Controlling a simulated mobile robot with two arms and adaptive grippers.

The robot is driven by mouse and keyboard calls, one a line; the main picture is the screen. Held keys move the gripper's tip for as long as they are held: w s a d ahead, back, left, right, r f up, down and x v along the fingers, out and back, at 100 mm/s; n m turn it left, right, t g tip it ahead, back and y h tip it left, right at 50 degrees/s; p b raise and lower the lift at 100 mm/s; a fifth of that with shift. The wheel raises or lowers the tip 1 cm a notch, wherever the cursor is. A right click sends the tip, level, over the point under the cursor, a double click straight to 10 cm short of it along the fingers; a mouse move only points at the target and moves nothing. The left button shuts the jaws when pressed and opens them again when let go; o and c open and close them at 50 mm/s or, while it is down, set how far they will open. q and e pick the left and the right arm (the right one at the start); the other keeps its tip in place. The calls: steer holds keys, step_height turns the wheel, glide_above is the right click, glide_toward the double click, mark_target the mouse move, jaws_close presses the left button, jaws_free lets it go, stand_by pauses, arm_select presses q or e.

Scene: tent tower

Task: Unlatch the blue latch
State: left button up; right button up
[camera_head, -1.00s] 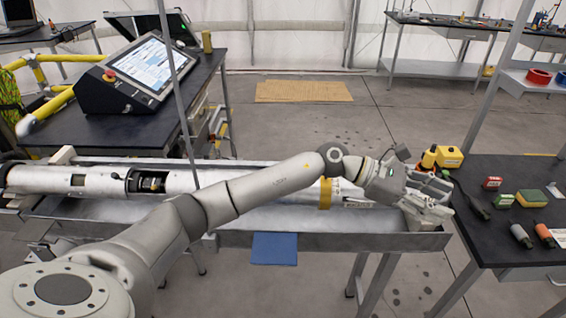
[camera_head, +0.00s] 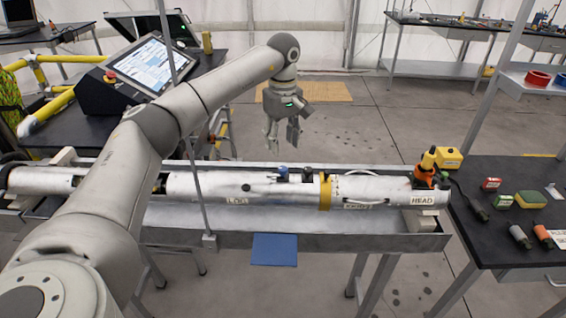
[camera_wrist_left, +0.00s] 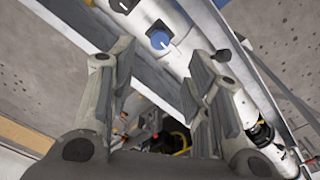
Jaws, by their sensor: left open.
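The blue latch (camera_head: 283,173) sits on top of a long white tube (camera_head: 215,187) lying in a metal trough. In the left wrist view it is a round blue knob (camera_wrist_left: 160,39) with a pale mark. My left gripper (camera_head: 283,142) is open and empty, fingers pointing down, apart from the tube and above its far side. In the left wrist view its fingers (camera_wrist_left: 160,58) stand either side of the blue latch in the picture, with the latch beyond them. My right gripper does not show.
A black latch (camera_head: 308,175) stands just right of the blue one, then a gold band (camera_head: 325,191). A thin upright pole (camera_head: 181,100) crosses the left part of the picture. A black table (camera_head: 525,235) with small items stands right of the trough (camera_head: 330,240).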

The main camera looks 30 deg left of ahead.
mark_target(283, 168)
arm_select(q)
step_height(283, 168, down, 7)
steer(key=shift+f+p, duration=0.1)
steer(key=shift+p, duration=0.85)
steer(key=shift+f, duration=0.5)
jaws_close()
